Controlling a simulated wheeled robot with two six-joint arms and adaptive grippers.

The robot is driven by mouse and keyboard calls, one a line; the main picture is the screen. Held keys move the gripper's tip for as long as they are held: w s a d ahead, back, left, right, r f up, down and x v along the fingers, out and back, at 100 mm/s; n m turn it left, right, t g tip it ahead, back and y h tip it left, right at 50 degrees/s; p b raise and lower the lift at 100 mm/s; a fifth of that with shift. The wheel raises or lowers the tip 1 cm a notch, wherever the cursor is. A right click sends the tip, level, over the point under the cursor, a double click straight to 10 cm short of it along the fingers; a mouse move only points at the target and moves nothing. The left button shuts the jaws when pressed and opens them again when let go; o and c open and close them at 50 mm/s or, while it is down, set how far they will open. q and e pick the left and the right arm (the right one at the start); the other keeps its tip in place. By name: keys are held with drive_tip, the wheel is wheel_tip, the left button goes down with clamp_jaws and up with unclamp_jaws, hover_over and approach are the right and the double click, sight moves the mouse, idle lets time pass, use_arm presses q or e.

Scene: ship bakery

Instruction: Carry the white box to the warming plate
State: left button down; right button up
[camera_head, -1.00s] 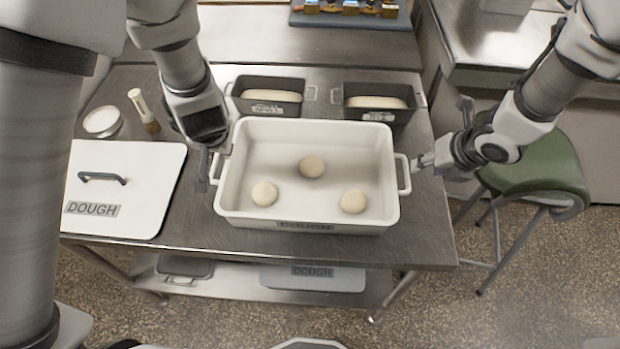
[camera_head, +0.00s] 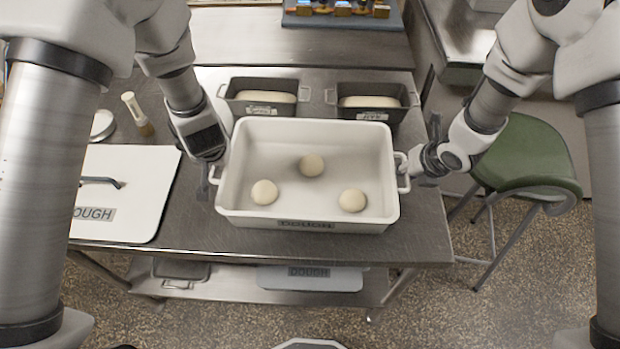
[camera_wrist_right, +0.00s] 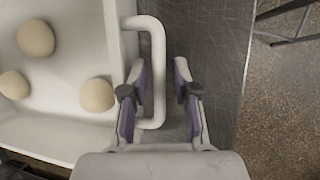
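The white box (camera_head: 345,150) is an open rectangular tub with a handle at each end. It stands on the steel table and holds three pale dough balls (camera_head: 312,165). My right gripper (camera_head: 408,171) is at its right handle. In the right wrist view the fingers of my right gripper (camera_wrist_right: 160,98) are apart, one on each side of the handle (camera_wrist_right: 158,70), with a gap to the right finger. My left gripper (camera_head: 208,178) points down at the left handle, which it mostly hides; its grip cannot be made out. I cannot identify a warming plate for certain.
Two dark loaf tins (camera_head: 262,84) (camera_head: 374,90) with dough stand close behind the box. A white lid marked DOUGH (camera_head: 135,205) lies left, with a brush (camera_head: 136,112) behind it. A green stool (camera_head: 525,155) stands right of the table (camera_head: 420,225). Bare tabletop lies in front.

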clamp_jaws()
